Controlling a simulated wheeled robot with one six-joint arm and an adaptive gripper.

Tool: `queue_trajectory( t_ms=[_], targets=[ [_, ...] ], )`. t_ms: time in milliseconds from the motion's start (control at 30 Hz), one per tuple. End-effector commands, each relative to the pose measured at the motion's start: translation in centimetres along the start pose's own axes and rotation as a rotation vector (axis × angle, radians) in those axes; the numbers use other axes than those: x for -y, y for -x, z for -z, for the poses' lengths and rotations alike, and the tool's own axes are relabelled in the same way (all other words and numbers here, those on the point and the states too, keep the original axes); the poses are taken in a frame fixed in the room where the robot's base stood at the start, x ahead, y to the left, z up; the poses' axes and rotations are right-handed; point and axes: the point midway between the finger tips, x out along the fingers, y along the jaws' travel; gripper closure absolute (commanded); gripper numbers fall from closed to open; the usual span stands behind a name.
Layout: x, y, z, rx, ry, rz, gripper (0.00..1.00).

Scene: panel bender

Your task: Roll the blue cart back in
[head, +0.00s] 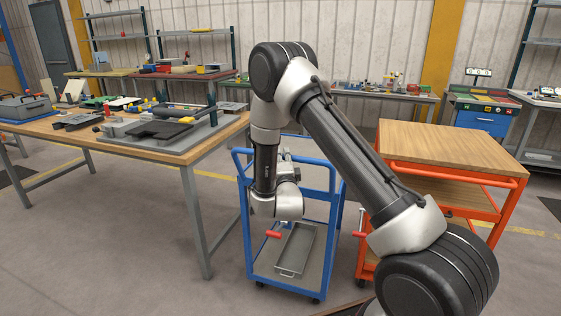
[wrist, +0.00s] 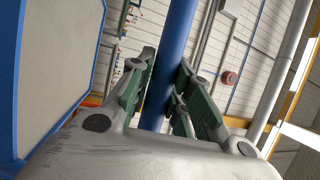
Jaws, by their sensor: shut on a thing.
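The blue cart (head: 285,286) stands on the floor in the middle of the head view, between a wooden workbench and an orange cart. It has blue upright posts, a blue top rail and a low shelf. A grey tray (head: 296,250) lies on the low shelf. My gripper (head: 285,156) is at the cart's upper part, partly hidden behind my wrist. In the wrist view my gripper (wrist: 163,85) is shut around a blue bar (wrist: 181,30) of the cart. The exact grip point is hidden in the head view.
The wooden workbench (head: 160,150) with tools stands close on the left, its leg (head: 196,225) near the cart. The orange cart (head: 445,145) with a wooden top stands close on the right. A red handle (head: 273,234) shows low at the blue cart. Floor at front left is clear.

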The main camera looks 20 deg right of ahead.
Motion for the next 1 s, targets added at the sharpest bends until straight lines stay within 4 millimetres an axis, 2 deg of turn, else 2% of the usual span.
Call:
queue_trajectory(
  t_ms=[600,800,1000],
  targets=[
    [-3.2,-14.9,6.4,-0.005,0.0,0.002,1.0],
    [-4.0,-18.7,8.0,-0.005,0.0,0.002,1.0],
    [-4.5,-21.0,8.9,-0.003,0.0,0.001,1.0]
  ],
)
